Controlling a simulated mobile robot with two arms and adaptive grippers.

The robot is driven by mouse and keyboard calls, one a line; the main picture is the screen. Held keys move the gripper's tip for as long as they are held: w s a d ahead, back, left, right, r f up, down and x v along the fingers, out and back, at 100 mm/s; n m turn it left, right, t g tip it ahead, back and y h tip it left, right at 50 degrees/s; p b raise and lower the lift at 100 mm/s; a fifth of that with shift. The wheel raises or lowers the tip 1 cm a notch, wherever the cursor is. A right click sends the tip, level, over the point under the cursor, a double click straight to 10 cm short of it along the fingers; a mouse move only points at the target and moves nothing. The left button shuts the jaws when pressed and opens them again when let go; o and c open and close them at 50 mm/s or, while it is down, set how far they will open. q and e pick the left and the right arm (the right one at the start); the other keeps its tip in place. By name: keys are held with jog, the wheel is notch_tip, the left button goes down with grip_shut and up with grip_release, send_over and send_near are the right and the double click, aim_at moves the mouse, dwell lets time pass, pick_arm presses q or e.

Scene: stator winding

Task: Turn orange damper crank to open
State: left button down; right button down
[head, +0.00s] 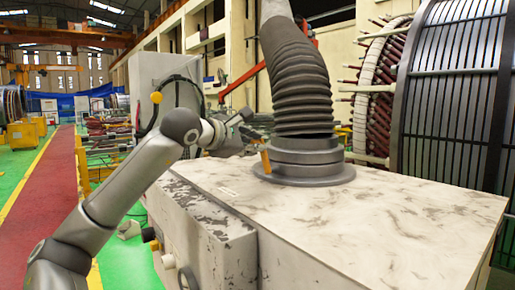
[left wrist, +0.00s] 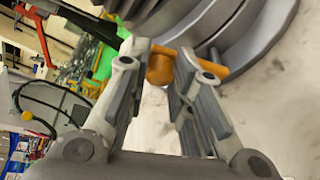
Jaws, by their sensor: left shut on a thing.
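The orange damper crank (head: 266,160) sticks out at the left side of the grey round duct collar (head: 310,172), under a ribbed hose. In the head view my left gripper (head: 252,128) is just left of the crank. In the left wrist view the crank (left wrist: 160,68) shows as an orange knob between the fingertips, with an orange bar running right to the collar. My left gripper (left wrist: 163,75) is shut on this orange knob. The finger contact is partly hidden in the head view. My right gripper is not in view.
The ribbed grey hose (head: 295,80) rises from the collar. The collar stands on a worn white cabinet top (head: 400,225), clear at the front right. A large slatted stator drum (head: 455,90) is behind right. A grey box (head: 160,85) stands behind my left arm.

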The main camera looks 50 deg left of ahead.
pick_arm(q)
jog(key=shift+s+d+r+m+t+y+b, duration=0.1)
jog(key=shift+d+m+t+y+b, duration=0.25)
jog(key=shift+d+m, duration=0.5)
jog(key=shift+s+d+m+t+y+b, duration=0.1)
jog(key=shift+d+m+t+y, duration=0.3)
jog(key=shift+d+m, duration=0.45)
jog(key=shift+a+m, duration=0.2)
jog(key=shift+m, duration=0.1)
jog(key=c, duration=1.3)
grip_release()
jog(key=shift+o, duration=0.2)
jog(key=shift+s, duration=0.1)
jog(key=v, duration=1.1)
jog(key=shift+s+d, duration=0.2)
jog(key=shift+s, duration=0.15)
